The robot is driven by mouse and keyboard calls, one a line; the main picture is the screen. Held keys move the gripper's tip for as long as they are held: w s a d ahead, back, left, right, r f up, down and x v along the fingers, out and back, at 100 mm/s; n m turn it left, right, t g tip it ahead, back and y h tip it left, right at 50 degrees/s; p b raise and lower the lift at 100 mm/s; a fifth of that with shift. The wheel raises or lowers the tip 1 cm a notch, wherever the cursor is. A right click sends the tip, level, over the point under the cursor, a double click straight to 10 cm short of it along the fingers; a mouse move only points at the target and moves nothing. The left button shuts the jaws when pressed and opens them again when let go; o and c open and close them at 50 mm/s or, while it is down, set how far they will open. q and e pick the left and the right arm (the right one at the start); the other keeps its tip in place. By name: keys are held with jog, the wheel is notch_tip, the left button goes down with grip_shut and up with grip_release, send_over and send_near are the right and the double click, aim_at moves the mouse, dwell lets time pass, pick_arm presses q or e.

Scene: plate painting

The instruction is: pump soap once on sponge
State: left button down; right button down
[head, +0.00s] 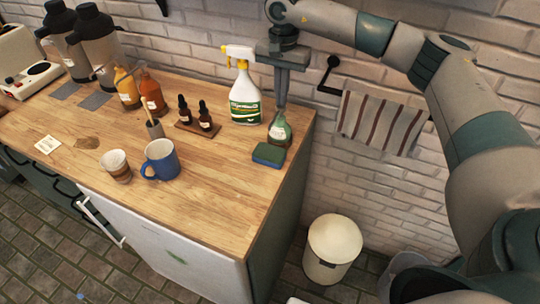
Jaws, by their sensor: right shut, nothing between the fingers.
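A soap bottle (279,132) with a green-white label stands near the right end of the wooden counter. A dark green and blue sponge (268,156) lies on the counter just in front of the bottle. My right gripper (281,103) points straight down over the bottle, its fingers shut with nothing between them. Its fingertips are at the bottle's top and hide the pump head. I cannot tell whether they touch it. I cannot make out any soap on the sponge. My left gripper is not in view.
A white spray bottle (244,97) with a yellow trigger stands close left of the gripper. Small dark bottles (205,116) on a wooden tray, a blue mug (160,160) and a cup (116,166) stand farther left. The counter's front middle (220,195) is clear.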

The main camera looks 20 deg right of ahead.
jog(key=shift+f+b, duration=0.65)
jog(key=shift+f, duration=0.3)
jog(key=shift+r, duration=0.15)
jog(key=shift+r+p, duration=0.55)
jog(key=shift+r, duration=0.6)
jog(key=shift+r, duration=0.15)
jog(key=shift+r+p, duration=1.15)
jog(key=shift+r, duration=1.75)
jog(key=shift+f, duration=0.1)
